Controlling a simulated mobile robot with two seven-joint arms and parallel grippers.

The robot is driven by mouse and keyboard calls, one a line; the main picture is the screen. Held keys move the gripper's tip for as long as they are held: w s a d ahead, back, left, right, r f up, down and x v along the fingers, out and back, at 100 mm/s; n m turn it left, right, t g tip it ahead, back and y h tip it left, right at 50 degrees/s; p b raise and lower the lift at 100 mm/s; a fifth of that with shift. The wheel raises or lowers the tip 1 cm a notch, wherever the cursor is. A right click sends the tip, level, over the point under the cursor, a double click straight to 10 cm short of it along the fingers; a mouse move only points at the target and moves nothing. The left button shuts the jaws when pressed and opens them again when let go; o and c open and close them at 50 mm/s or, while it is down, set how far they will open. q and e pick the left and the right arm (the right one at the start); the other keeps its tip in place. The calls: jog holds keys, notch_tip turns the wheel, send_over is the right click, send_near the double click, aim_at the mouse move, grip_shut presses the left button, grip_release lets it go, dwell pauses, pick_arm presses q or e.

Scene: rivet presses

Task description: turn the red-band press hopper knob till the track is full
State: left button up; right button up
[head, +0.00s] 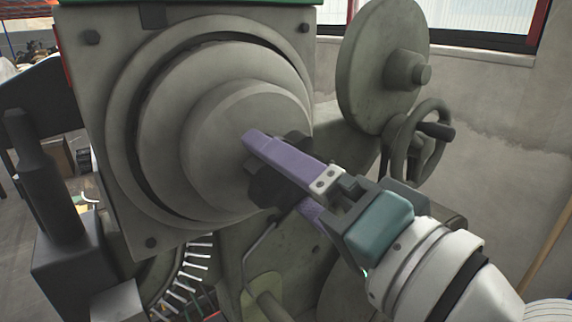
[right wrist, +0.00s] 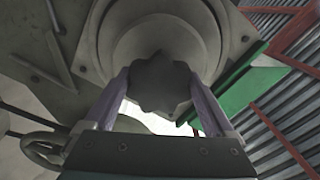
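The dark lobed hopper knob (head: 268,188) sits at the centre of the stepped round grey hopper (head: 160,120) on the press. My right gripper (head: 275,176) reaches in from the lower right, with its purple fingers on either side of the knob. In the right wrist view the knob (right wrist: 160,82) fills the space between the two fingers (right wrist: 160,92), which appear to touch its sides. Below the hopper, a curved row of several silver pins (head: 195,265) shows, partly hidden by the hopper plate; how full the track is cannot be told. My left gripper is out of view.
A grey disc (head: 385,65) and a handwheel (head: 418,140) stand to the right of the hopper, close to my right arm. A dark upright post on a block (head: 45,190) stands at the left. A bent rod (head: 268,250) runs below the knob.

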jog(key=shift+o, duration=0.6)
jog(key=shift+s+d+f, duration=0.1)
jog(key=shift+s+d, duration=0.15)
jog(key=shift+s, duration=0.05)
jog(key=b+v, duration=0.3)
jog(key=v, duration=0.6)
jog(key=shift+s, duration=0.1)
